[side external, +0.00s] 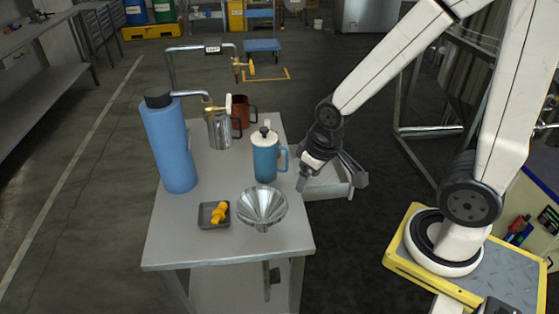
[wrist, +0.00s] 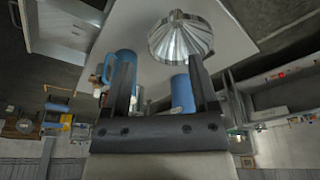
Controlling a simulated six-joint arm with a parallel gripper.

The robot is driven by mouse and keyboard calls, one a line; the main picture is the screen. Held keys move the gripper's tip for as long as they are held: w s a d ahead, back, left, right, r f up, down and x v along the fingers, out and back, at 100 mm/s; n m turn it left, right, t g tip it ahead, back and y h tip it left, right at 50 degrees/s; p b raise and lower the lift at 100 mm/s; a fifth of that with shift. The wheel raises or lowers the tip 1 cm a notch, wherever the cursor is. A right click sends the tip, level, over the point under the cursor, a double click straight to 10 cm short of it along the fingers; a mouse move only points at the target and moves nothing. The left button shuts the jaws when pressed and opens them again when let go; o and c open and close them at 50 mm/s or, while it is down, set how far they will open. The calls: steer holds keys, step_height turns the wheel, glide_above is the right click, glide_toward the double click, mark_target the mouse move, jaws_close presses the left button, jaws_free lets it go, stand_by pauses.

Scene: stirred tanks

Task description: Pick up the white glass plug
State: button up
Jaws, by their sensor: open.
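I cannot make out a white glass plug for certain in either view. A small white upright piece (side external: 228,103) shows at the metal pitcher's brass-coloured top, but I cannot tell what it is. My gripper (side external: 332,176) is open, with no object seen between its fingers, right of the table and beside the blue lidded mug (side external: 265,158). In the wrist view my gripper's two fingers (wrist: 160,75) are spread apart. The blue mug shows there by the left finger (wrist: 122,62).
A metal funnel (side external: 262,205) stands at the table's front. Left of it, a grey tray (side external: 206,222) holds a yellow-orange piece (side external: 220,212). A tall blue bottle (side external: 168,145), metal pitcher (side external: 220,131) and brown mug (side external: 240,112) stand farther back. An open drawer (side external: 327,190) juts out right.

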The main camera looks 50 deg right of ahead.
steer(key=shift+r, duration=0.15)
steer(key=shift+w+v, duration=0.5)
steer(key=shift+v, duration=1.65)
steer(key=w+d+r+m+t+h, duration=0.1)
steer(key=w+d+r+t, duration=0.15)
steer(key=w+d, duration=0.6)
steer(key=w+d+r+m+t+h, duration=0.1)
steer(key=w+d+t+h, duration=0.15)
steer(key=w+d, duration=0.6)
steer(key=w+d+n+t+y, duration=0.15)
steer(key=w+d+t, duration=0.35)
steer(key=w+d, duration=0.6)
step_height(320, 180, down, 21)
steer(key=w+d+t+y, duration=0.1)
steer(key=d+y, duration=0.1)
steer(key=d, duration=0.1)
steer(key=shift+w+r, duration=0.2)
steer(key=shift+w, duration=0.2)
steer(key=shift+n, duration=0.25)
